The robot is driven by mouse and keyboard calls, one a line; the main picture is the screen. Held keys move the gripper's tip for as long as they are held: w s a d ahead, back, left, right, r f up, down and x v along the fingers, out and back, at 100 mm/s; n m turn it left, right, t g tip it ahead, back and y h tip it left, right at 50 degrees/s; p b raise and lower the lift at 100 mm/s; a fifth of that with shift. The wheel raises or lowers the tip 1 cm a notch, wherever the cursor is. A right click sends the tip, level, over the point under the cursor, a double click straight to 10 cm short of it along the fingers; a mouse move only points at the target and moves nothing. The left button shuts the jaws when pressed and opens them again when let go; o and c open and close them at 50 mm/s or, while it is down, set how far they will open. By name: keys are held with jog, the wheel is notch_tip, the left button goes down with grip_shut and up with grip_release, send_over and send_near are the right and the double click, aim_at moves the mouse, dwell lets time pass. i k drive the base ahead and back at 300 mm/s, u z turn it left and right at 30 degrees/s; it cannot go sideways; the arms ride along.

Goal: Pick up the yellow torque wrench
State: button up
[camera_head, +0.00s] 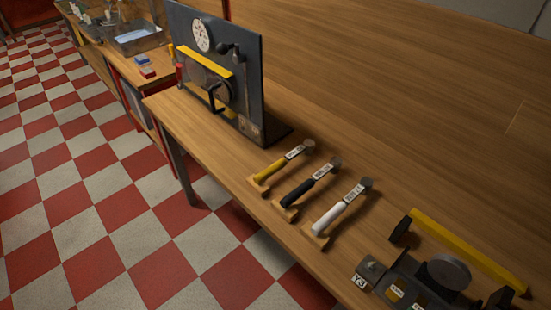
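The yellow torque wrench (270,171) lies on the long wooden bench, the leftmost in a row of three. Its yellow handle end rests on a small wooden block near the front edge, and its round grey head points back and to the right. A white label is on its shaft, too small to read. Beside it lie a black-handled wrench (297,194) and then a white-handled wrench (328,219), both at a similar angle. My gripper is not in view.
A dark upright panel (250,80) with a yellow bar and black handle stands behind and left of the wrenches. A low dark fixture (425,284) with a yellow bar is at lower right. The back of the bench is clear; the checkered floor (100,215) is open.

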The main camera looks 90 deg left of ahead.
aim_at(309, 146)
jog(key=u, duration=2.85)
jog(key=k, duration=0.6)
jog(key=u, duration=0.5)
jog(key=i, duration=0.6)
jog(key=u, duration=0.25)
